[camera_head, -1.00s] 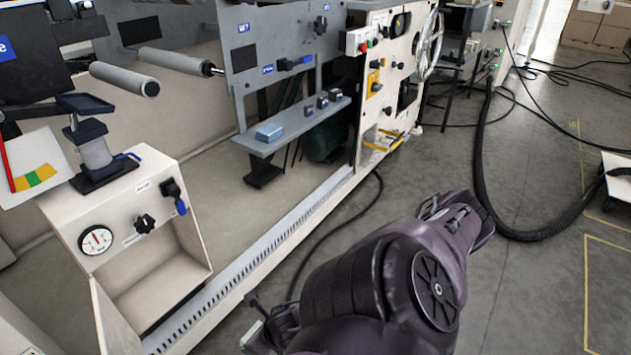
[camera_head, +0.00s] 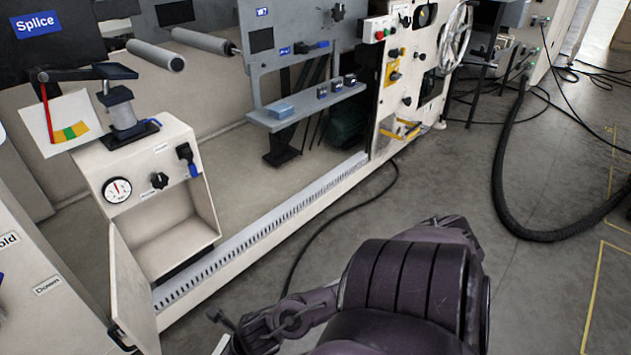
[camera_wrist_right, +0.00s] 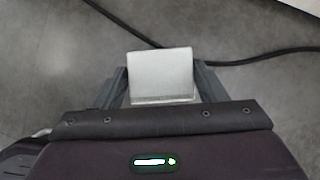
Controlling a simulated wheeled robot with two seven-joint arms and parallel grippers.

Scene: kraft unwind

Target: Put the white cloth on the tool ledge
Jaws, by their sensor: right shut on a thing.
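The white cloth (camera_wrist_right: 160,75) is a pale, folded-looking block between the two dark fingers of my right gripper (camera_wrist_right: 160,88) in the right wrist view. The gripper is shut on it, above the grey floor. In the head view my right gripper (camera_head: 240,336) is low in the picture, partly cut off by the bottom edge. The tool ledge appears to be the grey shelf (camera_head: 335,103) on the machine's front, well above and right of the gripper in the picture. My left gripper is out of view.
A cream cabinet (camera_head: 165,190) with a gauge and an open door (camera_head: 130,290) stands at left. A perforated machine rail (camera_head: 260,235) runs along the floor edge. A black cable (camera_head: 340,215) lies beyond my right arm. Grey rollers (camera_head: 155,55) stick out above.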

